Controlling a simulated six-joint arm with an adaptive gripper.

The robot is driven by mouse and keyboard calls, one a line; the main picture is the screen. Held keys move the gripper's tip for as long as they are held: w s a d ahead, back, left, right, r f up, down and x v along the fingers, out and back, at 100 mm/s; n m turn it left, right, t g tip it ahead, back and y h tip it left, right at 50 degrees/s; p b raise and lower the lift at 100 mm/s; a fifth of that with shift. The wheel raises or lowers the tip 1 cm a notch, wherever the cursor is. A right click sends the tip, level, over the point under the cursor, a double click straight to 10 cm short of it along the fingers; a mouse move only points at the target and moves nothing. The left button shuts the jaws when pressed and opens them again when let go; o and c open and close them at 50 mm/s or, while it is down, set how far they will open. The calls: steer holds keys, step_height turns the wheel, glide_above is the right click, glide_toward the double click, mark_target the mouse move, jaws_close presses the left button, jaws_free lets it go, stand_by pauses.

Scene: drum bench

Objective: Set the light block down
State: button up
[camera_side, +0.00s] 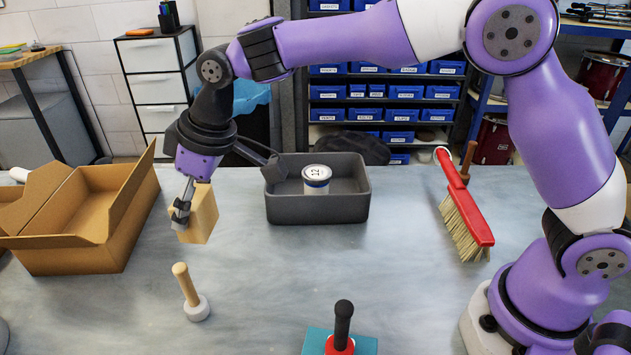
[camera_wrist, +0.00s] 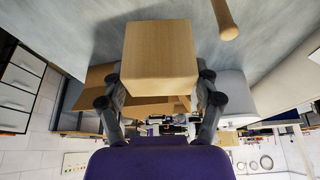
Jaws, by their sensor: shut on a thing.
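The light block (camera_side: 203,215) is a pale wooden block. My gripper (camera_side: 181,208) is shut on it, left of the middle of the bench in the side view. The block appears to be held above the bench top, but the exact gap is hard to tell. In the wrist view the block (camera_wrist: 159,55) fills the space between the two fingers of my gripper (camera_wrist: 160,100). The grey bench top (camera_side: 260,275) is bare below and to the right of the block.
An open cardboard box (camera_side: 70,255) stands to the left. A wooden peg on a round base (camera_side: 190,292) stands in front. A grey bin (camera_side: 315,210) holding a white can (camera_side: 316,181) is to the right.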

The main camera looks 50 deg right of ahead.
steer(key=shift+s+d+r, duration=0.1)
steer(key=shift+d+r, duration=0.15)
steer(key=shift+d, duration=0.05)
steer(key=s+d+m+h, duration=0.3)
steer(key=d+m, duration=0.5)
steer(key=d, duration=0.8)
steer(key=s+d+m+h, duration=0.3)
steer(key=d+m, duration=0.6)
steer(key=d, duration=0.8)
steer(key=d+f, duration=0.2)
steer(key=d, duration=0.2)
steer(key=s+d+f, duration=0.1)
steer(key=d+f, duration=0.1)
steer(key=d, duration=0.1)
steer(key=d+f, duration=0.2)
steer(key=d, duration=0.2)
steer(key=shift+s+d+f, duration=0.2)
steer(key=shift+d+f, duration=0.1)
steer(key=shift+f, duration=1.95)
